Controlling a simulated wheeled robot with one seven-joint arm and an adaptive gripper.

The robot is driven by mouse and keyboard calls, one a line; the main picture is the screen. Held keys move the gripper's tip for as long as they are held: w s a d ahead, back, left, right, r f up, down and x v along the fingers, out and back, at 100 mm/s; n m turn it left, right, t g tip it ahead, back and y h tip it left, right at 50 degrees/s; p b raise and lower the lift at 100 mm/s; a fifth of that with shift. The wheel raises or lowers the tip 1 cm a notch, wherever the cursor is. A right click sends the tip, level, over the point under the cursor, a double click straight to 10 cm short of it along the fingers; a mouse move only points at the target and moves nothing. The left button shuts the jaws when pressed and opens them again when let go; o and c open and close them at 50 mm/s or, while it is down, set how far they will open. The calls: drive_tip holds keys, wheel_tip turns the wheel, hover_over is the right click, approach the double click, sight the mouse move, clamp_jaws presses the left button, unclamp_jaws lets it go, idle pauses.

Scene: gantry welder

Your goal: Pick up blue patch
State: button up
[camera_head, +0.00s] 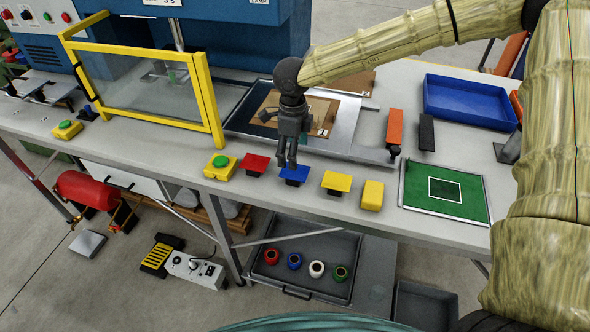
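The blue patch (299,175) is a small flat square on a dark base near the front edge of the table, between a red patch (256,162) and a yellow patch (337,182). My gripper (287,164) points down right at the blue patch, its fingertips overlapping the patch's back left part in the picture. Two dark fingers show close together. I cannot tell whether they touch the patch or how far they are spread.
A yellow block (372,195) and a green mat (460,196) lie to the right. A yellow box with a green button (220,166) stands to the left, near a yellow-framed clear guard (140,85). A blue tray (468,100) is at the back right.

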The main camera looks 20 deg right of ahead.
sight(295, 172)
drive_tip(key=shift+s+f+p, duration=0.2)
drive_tip(key=shift+f+p, duration=0.1)
drive_tip(key=shift+f, duration=0.15)
drive_tip(key=shift+s+d+f+p, duration=0.1)
drive_tip(key=shift+f+p, duration=0.3)
drive_tip(key=shift+f, duration=0.7)
drive_tip(key=shift+s+d+f+p, duration=0.1)
drive_tip(key=shift+f+p, duration=0.3)
drive_tip(key=shift+f, duration=0.7)
drive_tip(key=shift+f+p, duration=0.25)
drive_tip(key=shift+p, duration=0.1)
drive_tip(key=c, duration=0.9)
